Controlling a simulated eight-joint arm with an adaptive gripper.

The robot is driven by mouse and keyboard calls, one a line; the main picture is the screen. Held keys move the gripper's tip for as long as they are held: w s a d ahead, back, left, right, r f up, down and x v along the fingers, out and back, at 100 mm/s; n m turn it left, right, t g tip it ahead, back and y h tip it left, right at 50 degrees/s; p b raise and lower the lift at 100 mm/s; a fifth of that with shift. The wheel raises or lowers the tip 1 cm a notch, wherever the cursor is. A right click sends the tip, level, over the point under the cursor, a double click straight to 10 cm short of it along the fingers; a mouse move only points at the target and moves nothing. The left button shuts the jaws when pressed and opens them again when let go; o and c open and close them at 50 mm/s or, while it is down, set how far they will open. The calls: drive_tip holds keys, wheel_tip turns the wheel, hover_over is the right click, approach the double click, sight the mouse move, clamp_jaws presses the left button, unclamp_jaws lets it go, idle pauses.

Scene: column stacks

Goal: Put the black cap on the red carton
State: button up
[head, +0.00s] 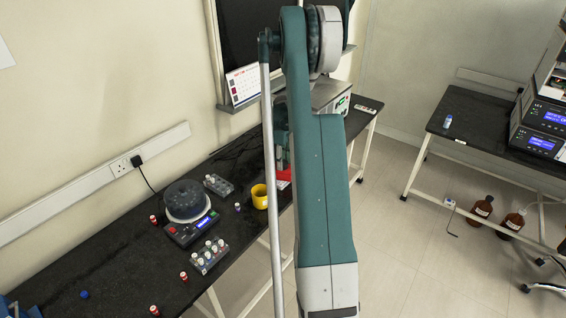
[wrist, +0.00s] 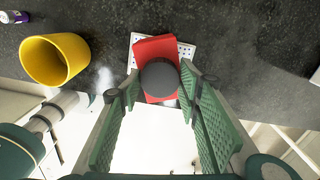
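The black cap (wrist: 159,79) is a dark round disc between the fingertips of my gripper (wrist: 160,88) in the wrist view. The fingers appear closed against its two sides. The red carton (wrist: 153,48) lies directly beneath the cap in that view, with red showing above it and at its lower left. I cannot tell whether the cap touches the carton or is held just above it. In the head view the carton (head: 284,175) shows only partly beside my arm, which hides the cap and most of the gripper.
A white perforated plate (wrist: 186,50) is under the carton. A yellow cup (wrist: 44,62) stands to the left, near a small purple-and-white vial (wrist: 14,17). Further left on the dark bench are a round-topped device (head: 186,203) and vial racks (head: 208,254). The bench edge is close to the carton.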

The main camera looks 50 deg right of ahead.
drive_tip(key=o, duration=0.4)
drive_tip(key=shift+r, duration=0.15)
wheel_tip(320, 180, up, 12)
drive_tip(key=shift+r, duration=0.1)
idle(0.6)
idle(0.6)
